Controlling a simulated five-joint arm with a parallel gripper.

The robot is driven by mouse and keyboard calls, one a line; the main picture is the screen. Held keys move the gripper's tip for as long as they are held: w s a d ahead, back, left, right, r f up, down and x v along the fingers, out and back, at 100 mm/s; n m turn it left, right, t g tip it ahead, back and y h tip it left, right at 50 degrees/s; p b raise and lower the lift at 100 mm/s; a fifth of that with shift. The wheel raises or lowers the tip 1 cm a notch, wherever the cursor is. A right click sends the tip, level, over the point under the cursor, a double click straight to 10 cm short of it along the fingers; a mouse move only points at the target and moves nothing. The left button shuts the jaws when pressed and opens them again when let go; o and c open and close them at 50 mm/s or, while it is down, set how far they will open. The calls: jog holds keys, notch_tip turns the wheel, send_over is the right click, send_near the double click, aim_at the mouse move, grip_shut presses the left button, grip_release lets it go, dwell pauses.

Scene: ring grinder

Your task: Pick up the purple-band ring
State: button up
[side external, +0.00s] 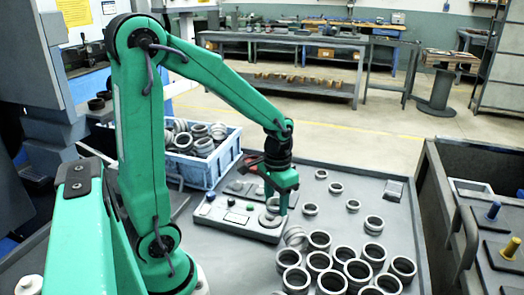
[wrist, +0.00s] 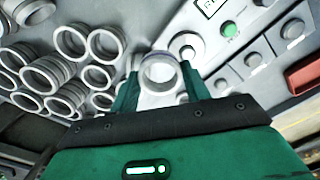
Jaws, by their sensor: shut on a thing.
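The purple-band ring (wrist: 146,82) is between the two green fingers of my gripper (wrist: 160,76) in the wrist view. A thin purple line shows along its far rim. My gripper is shut on this ring. In the side external view my gripper (side external: 280,200) points down over the right end of the grey control panel. There the fingers largely hide the ring, and I cannot tell whether it touches the panel.
The control panel (side external: 215,222) has several buttons, including a green one (wrist: 229,30). Several plain grey rings (side external: 319,240) stand on the table to the right and front. A blue crate (side external: 205,168) of rings stands behind at left.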

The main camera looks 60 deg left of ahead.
jog(key=s+d+r, duration=0.1)
jog(key=d+r, duration=0.3)
jog(key=d, duration=0.2)
jog(key=shift+d, duration=0.35)
jog(key=shift+s, duration=0.1)
jog(key=w+a+n, duration=0.5)
jog(key=w+a, duration=0.7)
jog(key=a, duration=0.3)
jog(key=w+a+f+n, duration=0.2)
jog(key=a, duration=0.7)
jog(key=w+a+f+n, duration=0.1)
jog(key=a+n, duration=0.2)
jog(key=a, duration=0.6)
jog(key=s+a+f, duration=0.1)
jog(key=a+f, duration=0.1)
jog(key=a, duration=0.1)
jog(key=s+a+f, duration=0.1)
jog(key=a+f, duration=0.2)
jog(key=a, duration=0.1)
jog(key=s+a+f, duration=0.1)
jog(key=a+f, duration=0.1)
jog(key=a, duration=0.2)
jog(key=shift+s+a+f, duration=0.2)
jog(key=shift+a+f, duration=0.05)
jog(key=shift+f, duration=0.1)
